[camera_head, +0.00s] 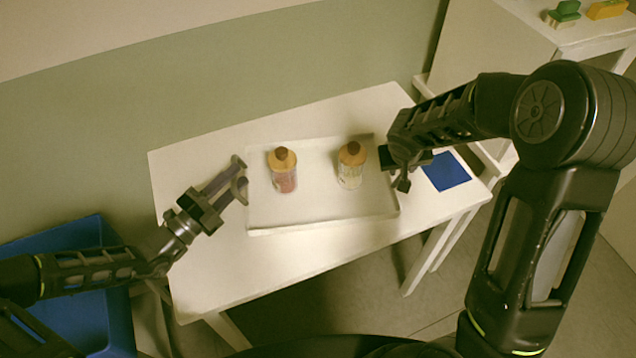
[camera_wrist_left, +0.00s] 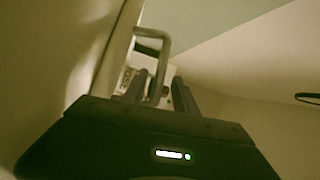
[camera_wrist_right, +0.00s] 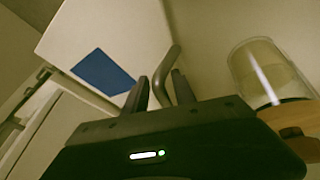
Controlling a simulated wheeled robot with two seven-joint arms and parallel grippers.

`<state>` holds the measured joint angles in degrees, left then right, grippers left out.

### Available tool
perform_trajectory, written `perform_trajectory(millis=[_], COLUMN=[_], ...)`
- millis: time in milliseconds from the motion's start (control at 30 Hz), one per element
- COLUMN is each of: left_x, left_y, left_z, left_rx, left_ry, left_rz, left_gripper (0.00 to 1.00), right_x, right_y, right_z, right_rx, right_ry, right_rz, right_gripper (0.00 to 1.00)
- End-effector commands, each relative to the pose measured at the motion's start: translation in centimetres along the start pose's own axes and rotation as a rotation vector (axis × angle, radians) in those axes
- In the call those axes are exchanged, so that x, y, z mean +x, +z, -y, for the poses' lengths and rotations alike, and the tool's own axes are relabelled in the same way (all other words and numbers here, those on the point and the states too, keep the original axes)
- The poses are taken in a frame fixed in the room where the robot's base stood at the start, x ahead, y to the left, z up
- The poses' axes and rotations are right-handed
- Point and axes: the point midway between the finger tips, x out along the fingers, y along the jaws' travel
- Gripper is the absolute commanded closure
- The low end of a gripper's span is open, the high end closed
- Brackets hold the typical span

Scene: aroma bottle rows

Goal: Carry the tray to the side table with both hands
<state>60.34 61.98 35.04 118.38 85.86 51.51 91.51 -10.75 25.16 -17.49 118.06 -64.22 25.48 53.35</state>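The white tray (camera_head: 322,219) lies flat on a white table (camera_head: 230,265) and holds two bottles with wooden caps, one pinkish (camera_head: 284,180) and one clear (camera_head: 350,174). My left gripper (camera_head: 240,178) is at the tray's left end, its fingers apart around a grey loop handle, seen in the left wrist view (camera_wrist_left: 163,62). My right gripper (camera_head: 400,180) is at the tray's right end. In the right wrist view its fingers (camera_wrist_right: 160,92) stand apart with the right handle (camera_wrist_right: 172,62) between them. The right handle is hidden in the head view.
A blue mat (camera_head: 446,171) lies on the table right of the tray. A blue bin (camera_head: 75,240) stands at the lower left. Another white surface at the upper right holds a green item (camera_head: 565,10) and a yellow item (camera_head: 607,9). A wall runs behind the table.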

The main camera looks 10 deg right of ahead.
Motion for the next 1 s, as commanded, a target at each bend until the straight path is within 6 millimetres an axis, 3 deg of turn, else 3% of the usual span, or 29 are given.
perform_trajectory(millis=[233,700,1000], left_x=[-1.3,-7.5,-8.0], left_y=[0.1,0.0,0.0], left_z=[0.0,0.0,0.0], left_rx=[0.001,0.001,0.000], left_ry=[0.001,0.001,0.000], left_rz=[0.001,0.000,0.000], left_gripper=[0.66,0.66,0.66], right_x=[0.0,0.0,0.0], right_y=[0.1,0.1,0.1], right_z=[0.3,0.3,0.3], right_rx=[-0.003,-0.004,-0.004], right_ry=[-0.004,-0.005,-0.004], right_rz=[0.001,0.001,0.001], right_gripper=[0.63,0.63,0.63])
